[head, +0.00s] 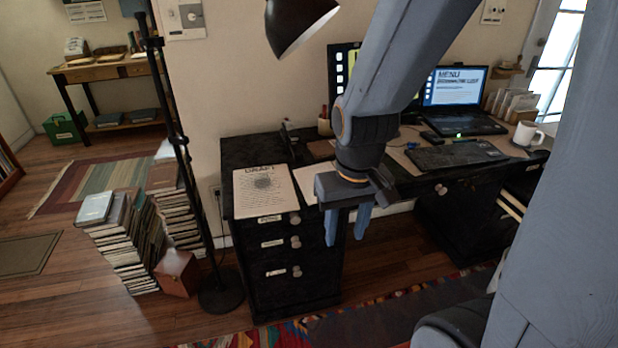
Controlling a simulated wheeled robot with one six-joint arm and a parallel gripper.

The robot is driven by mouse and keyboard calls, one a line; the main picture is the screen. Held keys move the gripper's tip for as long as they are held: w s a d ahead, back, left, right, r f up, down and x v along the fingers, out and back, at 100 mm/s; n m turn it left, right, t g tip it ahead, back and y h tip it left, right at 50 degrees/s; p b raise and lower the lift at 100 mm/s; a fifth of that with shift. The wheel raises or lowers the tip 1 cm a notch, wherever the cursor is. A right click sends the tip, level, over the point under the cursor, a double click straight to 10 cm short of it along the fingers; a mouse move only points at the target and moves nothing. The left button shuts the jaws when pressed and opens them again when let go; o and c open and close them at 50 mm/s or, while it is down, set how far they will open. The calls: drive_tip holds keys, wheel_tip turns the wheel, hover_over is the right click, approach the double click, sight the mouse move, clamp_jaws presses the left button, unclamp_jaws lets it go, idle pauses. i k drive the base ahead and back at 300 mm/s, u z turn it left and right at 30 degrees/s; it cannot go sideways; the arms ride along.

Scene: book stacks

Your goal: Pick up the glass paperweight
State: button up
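A faint round, greyish, see-through shape (264,183) shows on the upper middle of the draft sheet (262,204) on the left end of the black desk. It looks like the glass paperweight, but it is too small and faint to be sure. My gripper (347,226) hangs from the arm with its two blue fingers pointing down and apart. It is open, with nothing seen between the fingers. In the picture it is to the right of the sheet and lower than it, in front of the desk's front edge.
The black desk (236,152) carries a laptop (456,98), a keyboard (455,156) and a white mug (526,133). A dark lamp (298,18) hangs above the desk's left part. A black pole stand (180,150) and book stacks (126,250) are to the left.

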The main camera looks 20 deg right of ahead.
sight(261, 180)
drive_tip(key=k, duration=0.5)
drive_tip(key=u, duration=0.95)
drive_tip(key=i, duration=0.65)
drive_tip(key=u, duration=0.5)
drive_tip(key=i, duration=0.75)
drive_tip(key=z, duration=0.95)
drive_tip(key=i, duration=0.7)
drive_tip(key=z, duration=0.85)
